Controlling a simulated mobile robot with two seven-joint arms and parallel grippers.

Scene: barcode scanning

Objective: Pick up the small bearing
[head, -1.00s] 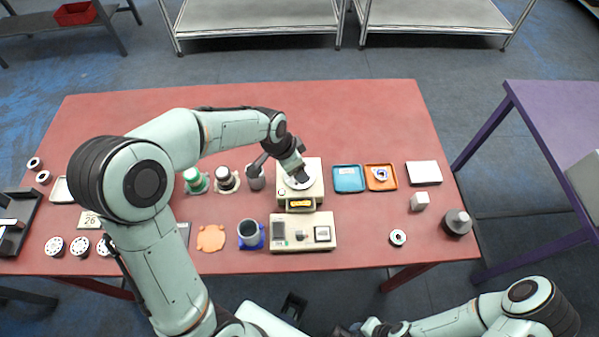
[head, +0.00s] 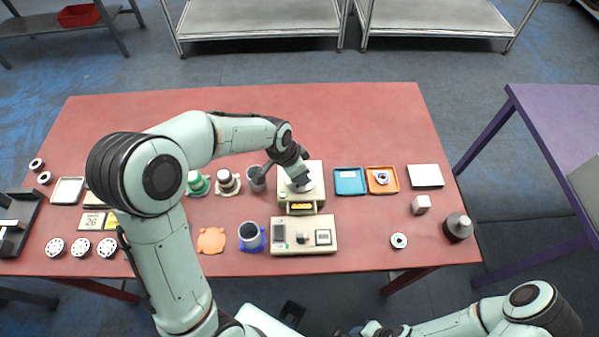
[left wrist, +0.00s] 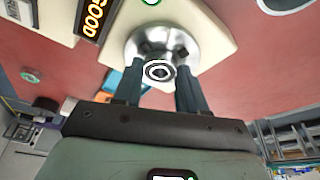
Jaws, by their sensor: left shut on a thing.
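The small bearing (left wrist: 159,71) is a metal ring with a dark centre. In the left wrist view it sits between my left fingertips, over the round silver pan (left wrist: 135,47) of a cream scale (left wrist: 205,20). My left gripper (left wrist: 159,78) is shut on it; I cannot tell whether it still touches the pan. In the head view my left gripper (head: 300,183) is low over the scale (head: 315,196) and hides the bearing. My right arm is at the bottom right; its gripper's fingers are not clear.
A blue tray (head: 349,192) and an orange tray (head: 391,170) holding another ring stand right of the scale. A cream device (head: 290,248) is in front. A grey mortar (head: 257,187) stands close on the left. The table's back (head: 300,110) is clear.

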